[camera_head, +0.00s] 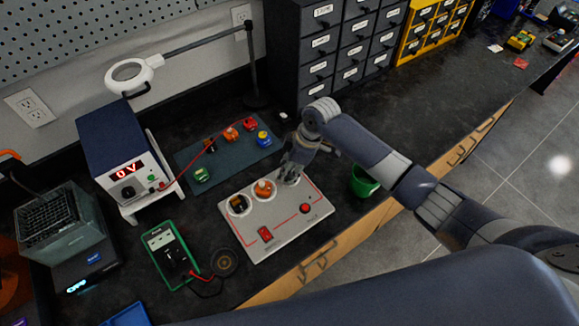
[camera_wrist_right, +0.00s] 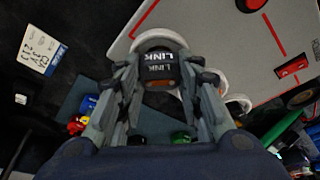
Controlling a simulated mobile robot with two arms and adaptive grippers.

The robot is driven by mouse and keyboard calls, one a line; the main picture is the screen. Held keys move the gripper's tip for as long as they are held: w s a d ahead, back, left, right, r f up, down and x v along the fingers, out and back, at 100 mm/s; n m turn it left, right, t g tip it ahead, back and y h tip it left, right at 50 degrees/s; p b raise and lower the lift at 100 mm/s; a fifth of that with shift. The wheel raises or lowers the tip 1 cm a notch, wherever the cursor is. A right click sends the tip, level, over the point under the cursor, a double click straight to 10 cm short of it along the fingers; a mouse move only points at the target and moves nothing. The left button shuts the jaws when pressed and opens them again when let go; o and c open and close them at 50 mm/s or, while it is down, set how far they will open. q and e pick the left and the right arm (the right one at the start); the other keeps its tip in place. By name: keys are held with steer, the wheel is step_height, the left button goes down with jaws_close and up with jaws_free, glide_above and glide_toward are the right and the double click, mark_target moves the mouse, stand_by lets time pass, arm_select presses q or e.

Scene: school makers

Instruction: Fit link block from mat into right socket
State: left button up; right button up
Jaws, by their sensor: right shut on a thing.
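The white board (camera_head: 272,236) has three round sockets in a row along its back part. The left socket (camera_head: 238,204) holds a dark block with orange on it, and the middle one holds an orange block (camera_head: 264,188). My right gripper (camera_head: 290,176) points down at the right socket and mostly hides it. In the right wrist view, its fingers (camera_wrist_right: 162,88) are shut on the black link block (camera_wrist_right: 160,68), marked LINK. The socket's white ring (camera_wrist_right: 158,36) shows around the block's far side; whether the block is seated, I cannot tell. My left gripper is out of view.
The dark green mat (camera_head: 226,160) behind the board holds several coloured blocks. A green cup (camera_head: 363,181) stands right of the board. A power supply (camera_head: 127,160) and a green-framed meter (camera_head: 171,254) stand to the left. A lamp (camera_head: 133,76) overhangs the back.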

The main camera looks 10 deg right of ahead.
steer(key=shift+p, duration=0.65)
stand_by(1.0)
steer(key=shift+f, duration=0.25)
stand_by(0.4)
steer(key=shift+r, duration=0.15)
steer(key=shift+r+p, duration=0.65)
steer(key=shift+p, duration=0.15)
stand_by(0.8)
steer(key=shift+f+b, duration=0.3)
steer(key=shift+f, duration=0.5)
stand_by(0.4)
steer(key=shift+r, duration=0.2)
steer(key=shift+r+p, duration=0.6)
steer(key=shift+p, duration=0.3)
